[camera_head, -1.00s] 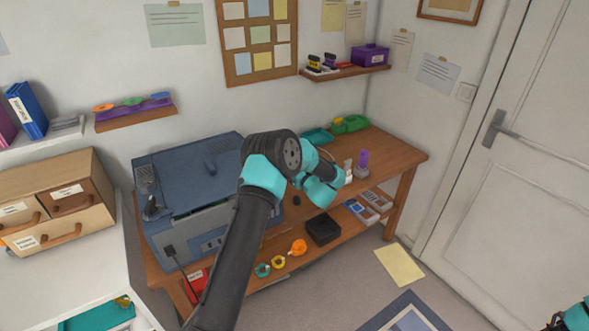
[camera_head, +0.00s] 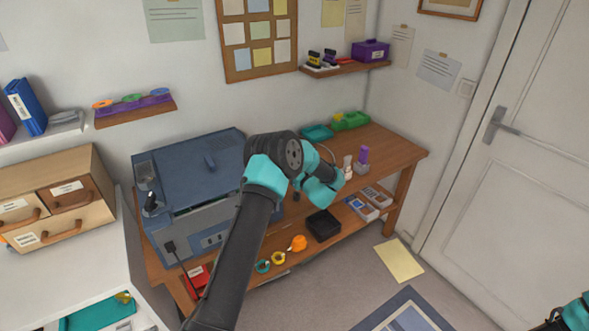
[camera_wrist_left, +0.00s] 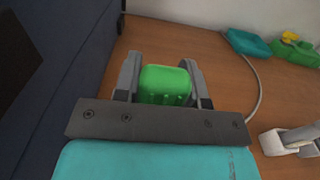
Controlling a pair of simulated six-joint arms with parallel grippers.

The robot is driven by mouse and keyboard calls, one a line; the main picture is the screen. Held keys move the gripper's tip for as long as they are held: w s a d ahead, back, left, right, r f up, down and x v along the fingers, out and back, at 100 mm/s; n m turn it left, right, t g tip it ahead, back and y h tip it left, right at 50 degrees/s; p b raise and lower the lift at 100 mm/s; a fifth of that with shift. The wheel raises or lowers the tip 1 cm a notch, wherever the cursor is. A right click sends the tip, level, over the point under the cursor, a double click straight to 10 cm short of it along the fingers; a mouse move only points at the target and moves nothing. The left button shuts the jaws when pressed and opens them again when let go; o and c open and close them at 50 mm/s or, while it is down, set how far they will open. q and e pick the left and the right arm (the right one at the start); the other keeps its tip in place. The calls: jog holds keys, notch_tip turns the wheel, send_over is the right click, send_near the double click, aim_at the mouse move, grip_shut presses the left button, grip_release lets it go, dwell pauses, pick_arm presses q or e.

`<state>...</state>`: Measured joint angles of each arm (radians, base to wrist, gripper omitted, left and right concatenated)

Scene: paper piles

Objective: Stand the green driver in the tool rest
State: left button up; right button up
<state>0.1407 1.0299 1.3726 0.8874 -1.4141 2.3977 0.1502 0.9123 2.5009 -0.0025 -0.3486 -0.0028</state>
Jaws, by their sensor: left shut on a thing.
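The green driver shows in the left wrist view as a rounded green handle (camera_wrist_left: 165,85) between the fingers of my left gripper (camera_wrist_left: 162,80). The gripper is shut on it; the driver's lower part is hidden. In the head view my arm hides these fingers and the driver. My left wrist is over the wooden bench, right of the blue-grey machine. A grey rest (camera_head: 361,169) with an upright purple handle (camera_head: 363,154) stands on the bench to its right. Of my right arm only a teal and black part shows at the bottom right corner.
A pale grey and white piece (camera_wrist_left: 288,138) stands right of the gripper in the wrist view. A teal tray (camera_head: 317,132) and a green tray (camera_head: 350,121) lie at the back of the bench. The blue-grey machine (camera_head: 190,185) is close on the left. A cable runs nearby.

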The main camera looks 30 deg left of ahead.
pick_arm(q)
jog(key=shift+f, duration=3)
jog(key=o, duration=1.1)
jog(key=shift+o, duration=0.3)
jog(key=o, duration=0.5)
jog(key=shift+d, duration=0.1)
jog(key=shift+v, duration=4.9)
jog(key=shift+d, duration=0.1)
